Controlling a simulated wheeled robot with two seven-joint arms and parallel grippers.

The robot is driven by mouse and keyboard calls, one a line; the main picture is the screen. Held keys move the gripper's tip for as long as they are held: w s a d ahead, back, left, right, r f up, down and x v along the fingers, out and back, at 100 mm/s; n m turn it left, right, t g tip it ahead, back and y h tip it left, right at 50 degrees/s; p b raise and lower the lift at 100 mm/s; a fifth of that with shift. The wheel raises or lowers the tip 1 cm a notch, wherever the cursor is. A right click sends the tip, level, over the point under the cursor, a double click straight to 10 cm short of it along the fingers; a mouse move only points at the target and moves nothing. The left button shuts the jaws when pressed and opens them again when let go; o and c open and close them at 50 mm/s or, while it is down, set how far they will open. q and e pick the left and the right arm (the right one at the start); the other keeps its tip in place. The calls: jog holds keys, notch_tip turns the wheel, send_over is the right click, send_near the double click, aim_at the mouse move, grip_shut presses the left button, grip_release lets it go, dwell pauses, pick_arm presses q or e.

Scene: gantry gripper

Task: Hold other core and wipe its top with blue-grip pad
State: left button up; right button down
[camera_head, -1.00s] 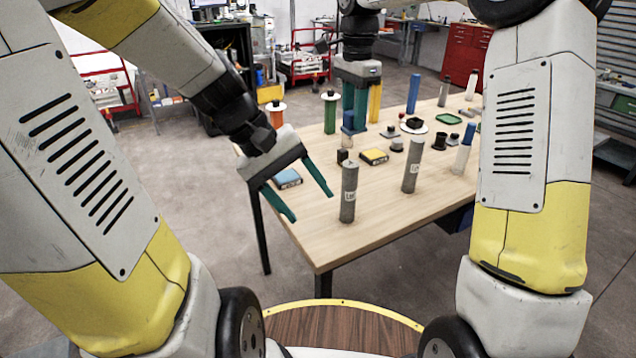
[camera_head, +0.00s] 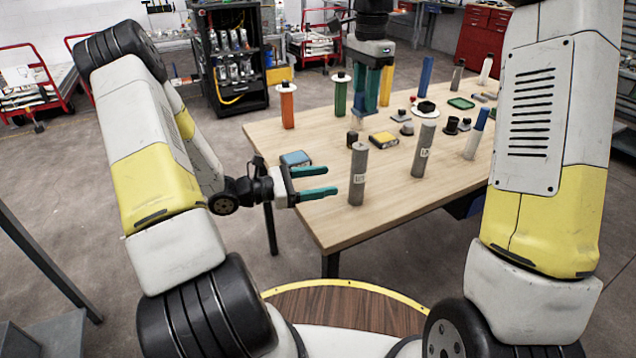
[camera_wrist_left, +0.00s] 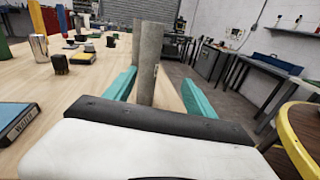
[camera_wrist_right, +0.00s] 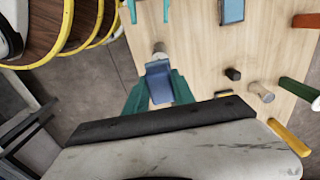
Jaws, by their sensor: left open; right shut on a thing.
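Two grey labelled cores stand upright on the table, the near core (camera_head: 357,175) and the other core (camera_head: 423,148) to its right. My left gripper (camera_head: 335,182) is open and level, left of the near core with its fingers pointing at it. In the left wrist view a grey core (camera_wrist_left: 147,60) stands ahead, between the lines of the open fingers (camera_wrist_left: 158,90); a second one overlaps it. My right gripper (camera_wrist_right: 158,88) is shut on the blue-grip pad (camera_wrist_right: 159,82) and points down. A grey round end (camera_wrist_right: 160,47) shows just beyond the grip; the pad's underside is hidden.
A blue-topped block (camera_head: 296,158) and a yellow-topped block (camera_head: 383,140) lie on the table (camera_head: 320,222). Orange (camera_head: 287,105) and green (camera_head: 341,95) posts stand at the far left edge. Several small parts lie at the back right. The front table corner is clear.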

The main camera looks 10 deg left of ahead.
aim_at(351, 175)
pick_arm(q)
jog(key=shift+n+t, duration=0.7)
jog(key=shift+n, duration=0.2)
jog(key=x, duration=0.4)
jog(key=w+f+x, duration=0.1)
jog(key=x, duration=0.6)
jog(key=shift+w+a+f, duration=0.1)
jog(key=shift+w+f, duration=0.25)
grip_shut()
